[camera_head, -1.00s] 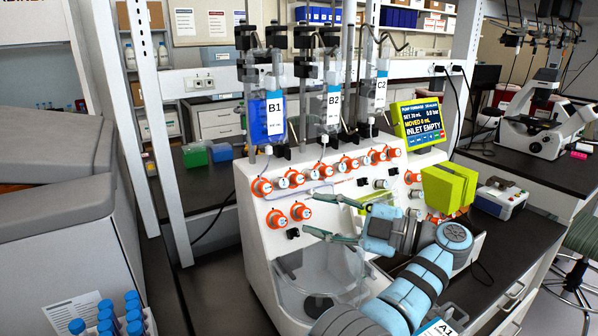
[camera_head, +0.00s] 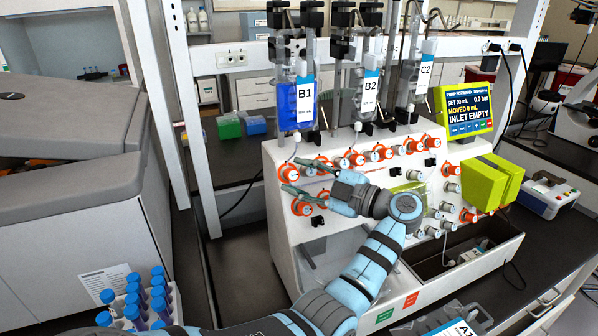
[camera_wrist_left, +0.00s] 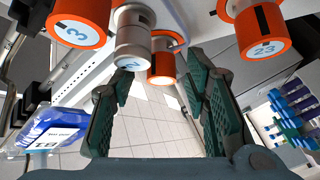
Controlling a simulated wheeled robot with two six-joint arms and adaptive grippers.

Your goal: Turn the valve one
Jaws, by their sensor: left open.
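The machine's white front panel (camera_head: 285,235) carries rows of orange valve knobs. The leftmost upper orange knob (camera_head: 287,173) lies between the fingertips of my left gripper (camera_head: 289,175) in the head view. That gripper is open, with one finger above the knob and one below; contact cannot be told. In the left wrist view an orange knob (camera_wrist_left: 163,68) shows between the open fingers (camera_wrist_left: 156,75), its number unreadable. A knob marked 3 (camera_wrist_left: 80,25) and another numbered knob (camera_wrist_left: 262,45) flank it. I cannot read which knob is valve one. My right gripper is not in view.
Bags B1 (camera_head: 304,100), B2 (camera_head: 370,92) and C2 (camera_head: 425,78) hang above the panel. The screen (camera_head: 467,112) reads INLET EMPTY. A rack of blue-capped tubes (camera_head: 140,300) stands at lower left. A yellow-green block (camera_head: 490,182) projects at right.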

